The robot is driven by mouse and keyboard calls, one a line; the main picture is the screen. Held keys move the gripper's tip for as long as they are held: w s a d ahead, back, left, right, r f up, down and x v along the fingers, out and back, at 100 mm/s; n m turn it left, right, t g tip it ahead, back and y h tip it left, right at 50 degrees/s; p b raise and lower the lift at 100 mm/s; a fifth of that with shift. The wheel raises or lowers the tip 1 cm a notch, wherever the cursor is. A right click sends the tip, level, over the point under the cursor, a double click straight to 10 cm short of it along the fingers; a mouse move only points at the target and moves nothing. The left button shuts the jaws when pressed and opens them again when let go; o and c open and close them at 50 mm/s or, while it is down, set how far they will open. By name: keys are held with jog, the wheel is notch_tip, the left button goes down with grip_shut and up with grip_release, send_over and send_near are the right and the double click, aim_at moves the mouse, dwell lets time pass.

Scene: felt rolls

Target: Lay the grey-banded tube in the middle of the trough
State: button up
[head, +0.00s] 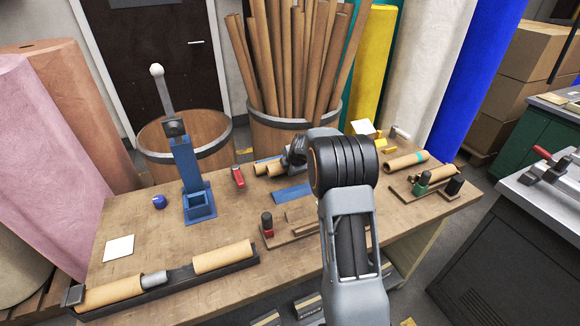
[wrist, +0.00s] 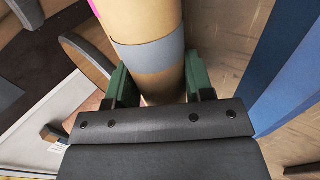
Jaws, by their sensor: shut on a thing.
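The grey-banded tube (wrist: 146,22) is a tan cardboard roll with a grey band, seen close up in the wrist view. My gripper (wrist: 158,84) is shut on it, a green-lined finger on each side just below the band. In the head view, my gripper (head: 292,158) is over the back of the bench, with tan tube ends (head: 264,168) showing at its left. Whether the tube touches the bench is unclear. The long dark trough (head: 180,284) lies along the front left. It holds a tan tube (head: 110,291) at left, a grey cylinder (head: 154,280) beside it, and another tan tube (head: 222,257) at right.
A blue lever press (head: 190,180) stands upright between the trough and the back edge.

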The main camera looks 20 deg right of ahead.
jog(key=shift+f+b, duration=0.55)
jog(key=shift+b, duration=0.6)
dwell(0.9)
jog(key=o, duration=1.2)
jog(key=shift+f, duration=0.1)
jog(key=shift+o, duration=0.4)
jog(key=shift+s+f, duration=0.2)
jog(key=v, duration=1.4)
jog(key=shift+w+r+b, duration=0.25)
jog(key=shift+r+b, duration=0.15)
jog(key=shift+b, duration=0.05)
